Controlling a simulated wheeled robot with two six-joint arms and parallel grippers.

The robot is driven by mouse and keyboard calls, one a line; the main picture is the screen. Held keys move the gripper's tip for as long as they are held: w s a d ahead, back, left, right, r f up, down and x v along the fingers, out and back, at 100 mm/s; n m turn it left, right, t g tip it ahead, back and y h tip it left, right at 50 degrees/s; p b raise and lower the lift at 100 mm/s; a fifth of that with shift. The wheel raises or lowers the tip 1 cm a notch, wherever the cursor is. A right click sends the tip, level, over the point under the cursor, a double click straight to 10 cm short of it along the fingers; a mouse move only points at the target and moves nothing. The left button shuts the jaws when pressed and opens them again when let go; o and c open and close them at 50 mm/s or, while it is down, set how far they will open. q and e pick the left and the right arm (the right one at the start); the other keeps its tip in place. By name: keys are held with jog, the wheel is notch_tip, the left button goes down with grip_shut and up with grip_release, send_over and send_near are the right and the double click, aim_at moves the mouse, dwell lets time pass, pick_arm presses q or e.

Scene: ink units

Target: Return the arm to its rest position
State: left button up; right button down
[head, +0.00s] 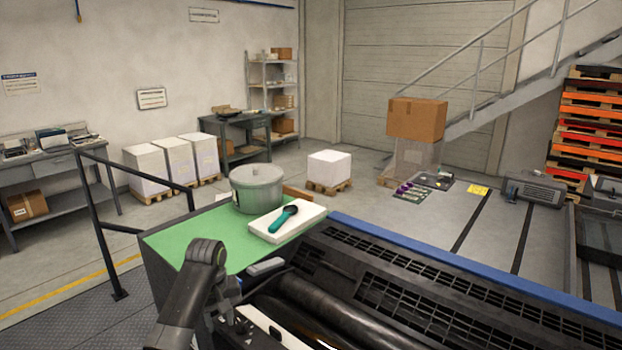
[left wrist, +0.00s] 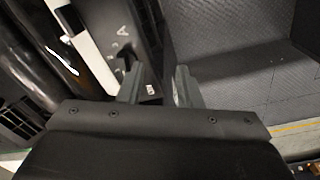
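My left arm (head: 190,295) comes in from the bottom left of the head view and bends at a dark joint beside the green-topped surface. My left gripper is partly hidden behind the arm, low over the dark machine. In the left wrist view the left gripper (left wrist: 158,82) has its two fingers apart with nothing between them. Below it are the machine's side and dark rollers. My right gripper is in neither view.
A grey lidded pot (head: 257,190) and a white block (head: 287,221) bearing a teal-handled tool (head: 283,218) stand on the green surface (head: 190,245). The black grated machine (head: 420,290) fills the lower right. A black railing (head: 105,230) rises at left.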

pick_arm(q)
jog(key=s+a+f+m+t, duration=0.1)
jog(key=s+a+f, duration=0.2)
jog(key=s+f, duration=0.55)
jog(key=s+a+f+m+t, duration=0.15)
jog(key=s+f, duration=0.35)
jog(key=s, duration=0.7)
jog(key=s+a+r+m+y, duration=0.1)
jog(key=s+r, duration=0.1)
jog(key=s, duration=0.9)
jog(key=s+a+r+m+y, duration=0.1)
jog(key=s+a+r+m, duration=0.1)
jog(key=s, duration=0.8)
notch_tip(320, 180, down, 28)
jog(key=a+b, duration=0.2)
jog(key=b, duration=0.2)
jog(key=s+d+f+g+h+b, duration=0.1)
jog(key=s+d+f+g+b, duration=0.1)
jog(key=s+f, duration=1.3)
notch_tip(320, 180, down, 4)
jog(key=shift+s+f+b, duration=0.15)
jog(key=shift+s+b, duration=0.05)
jog(key=shift+b, duration=0.5)
